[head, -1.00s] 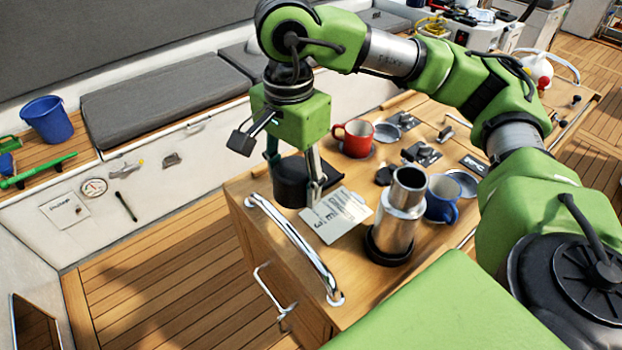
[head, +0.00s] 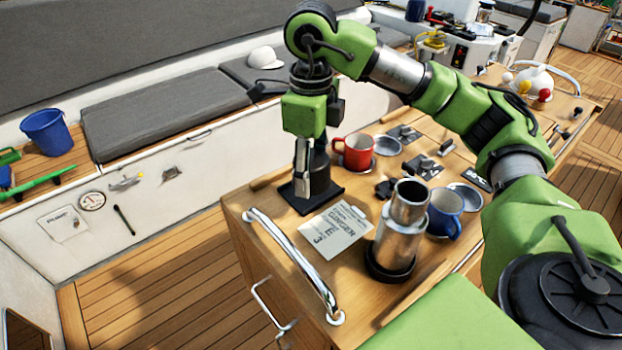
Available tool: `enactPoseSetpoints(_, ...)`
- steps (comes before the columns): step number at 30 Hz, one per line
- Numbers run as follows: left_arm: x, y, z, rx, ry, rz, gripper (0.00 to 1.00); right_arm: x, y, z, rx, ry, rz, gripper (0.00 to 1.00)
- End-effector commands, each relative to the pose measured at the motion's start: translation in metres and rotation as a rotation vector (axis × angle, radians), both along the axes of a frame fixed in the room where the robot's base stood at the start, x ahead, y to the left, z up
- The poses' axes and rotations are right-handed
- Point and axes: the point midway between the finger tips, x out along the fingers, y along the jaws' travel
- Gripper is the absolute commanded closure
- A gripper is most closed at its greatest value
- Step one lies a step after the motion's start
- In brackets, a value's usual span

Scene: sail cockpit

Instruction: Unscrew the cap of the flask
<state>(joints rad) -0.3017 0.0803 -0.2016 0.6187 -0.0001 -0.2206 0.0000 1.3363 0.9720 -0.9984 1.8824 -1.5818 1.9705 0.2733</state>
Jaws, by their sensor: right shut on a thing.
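A steel flask (head: 396,245) stands upright on the wooden table, its foot in a black ring. Its narrower top (head: 409,203) looks dark inside, and I cannot tell a separate cap on it. My right gripper (head: 303,190) points down at the table's far left corner, left of the flask and apart from it. It is shut on a dark cylindrical object (head: 320,170) over a flat black base (head: 325,193). The finger hides part of that object. My left gripper is not in view.
A printed card (head: 335,230) lies between gripper and flask. A blue mug (head: 444,214) stands close right of the flask; a red mug (head: 357,150) stands behind. A chrome rail (head: 292,262) runs along the table's left edge.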

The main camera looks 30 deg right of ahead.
Motion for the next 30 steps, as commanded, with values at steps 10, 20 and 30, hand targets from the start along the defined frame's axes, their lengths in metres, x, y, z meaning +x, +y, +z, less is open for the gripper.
enactPoseSetpoints(10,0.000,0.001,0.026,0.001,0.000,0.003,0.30,0.049,-0.034,-0.050,-0.002,0.002,0.000,0.76)
enactPoseSetpoints(20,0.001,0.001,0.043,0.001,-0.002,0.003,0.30,0.062,-0.042,-0.078,-0.001,0.004,0.003,0.76)
enactPoseSetpoints(30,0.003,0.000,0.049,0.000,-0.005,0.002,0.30,0.063,-0.042,-0.101,0.000,-0.002,0.003,0.76)
